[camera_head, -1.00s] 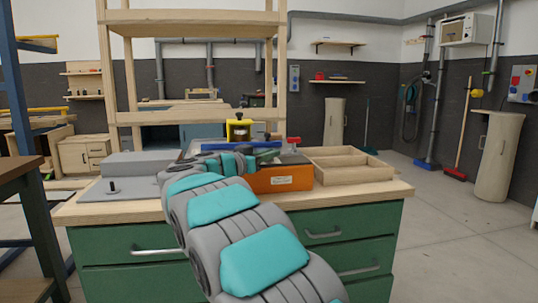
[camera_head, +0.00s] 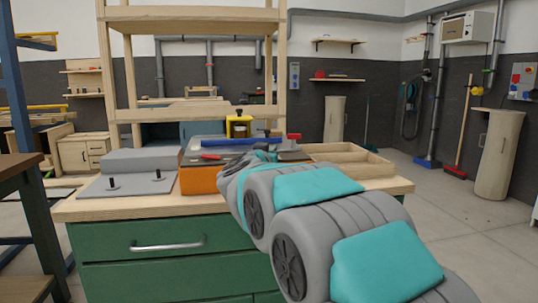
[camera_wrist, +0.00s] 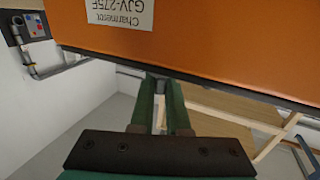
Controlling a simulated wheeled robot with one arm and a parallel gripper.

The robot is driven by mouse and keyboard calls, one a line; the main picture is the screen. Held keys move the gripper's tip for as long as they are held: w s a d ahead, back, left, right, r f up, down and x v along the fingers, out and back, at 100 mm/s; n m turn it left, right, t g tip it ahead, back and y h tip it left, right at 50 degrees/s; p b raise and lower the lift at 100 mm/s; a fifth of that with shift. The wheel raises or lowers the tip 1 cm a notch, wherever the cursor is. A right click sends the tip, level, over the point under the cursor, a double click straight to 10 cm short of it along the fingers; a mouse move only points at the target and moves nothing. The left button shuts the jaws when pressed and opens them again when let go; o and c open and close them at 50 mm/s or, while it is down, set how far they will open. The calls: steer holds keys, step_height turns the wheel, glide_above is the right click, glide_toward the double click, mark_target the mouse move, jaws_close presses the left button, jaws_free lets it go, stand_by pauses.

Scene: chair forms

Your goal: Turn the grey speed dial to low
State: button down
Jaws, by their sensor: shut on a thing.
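An orange machine (camera_head: 201,180) with a grey top stands on the workbench. Its labelled orange face (camera_wrist: 200,35) fills the upper part of the wrist view. My gripper (camera_wrist: 160,92) has its green fingers close together at the dark edge of that face. They are shut on a small grey part, which looks like the speed dial (camera_wrist: 157,76); the fingers hide most of it, and its setting cannot be read. In the head view my arm hides the gripper, the dial and the right part of the machine.
A grey block and plate (camera_head: 130,187) with two dark pegs lie left of the machine. A shallow wooden tray (camera_head: 350,163) is to its right. A red knob (camera_head: 294,137) and a blue bar (camera_head: 229,142) show behind. Green drawers (camera_head: 165,250) form the bench front.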

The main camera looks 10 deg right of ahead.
steer(key=n+y+b, duration=0.1)
steer(key=y+b, duration=0.1)
steer(key=b, duration=0.1)
steer(key=f+n+t+y+b, duration=0.1)
steer(key=n+y+b, duration=0.1)
steer(key=y+b, duration=0.1)
steer(key=shift+d+b, duration=0.15)
steer(key=shift+b, duration=0.35)
steer(key=n+y+b, duration=0.2)
steer(key=y+b, duration=0.2)
steer(key=b, duration=0.1)
steer(key=shift+n, duration=0.4)
steer(key=shift+r+n+y+b, duration=0.3)
steer(key=shift+n+y+b, duration=0.55)
steer(key=shift+y, duration=0.35)
steer(key=n+y, duration=0.1)
steer(key=n+g+y, duration=0.1)
steer(key=y, duration=0.1)
steer(key=shift+r, duration=0.25)
steer(key=n+g+y, duration=0.1)
steer(key=n+y, duration=0.1)
steer(key=shift+r+g+y+p, duration=0.2)
steer(key=shift+g+y+p, duration=0.2)
steer(key=shift+n+g+y+p, duration=0.7)
steer(key=shift+n+y+p, duration=0.1)
steer(key=shift+p, duration=0.2)
steer(key=shift+f+n+g+y+p, duration=0.1)
steer(key=shift+n+g+y+p, duration=0.65)
steer(key=shift+g+y+p, duration=0.4)
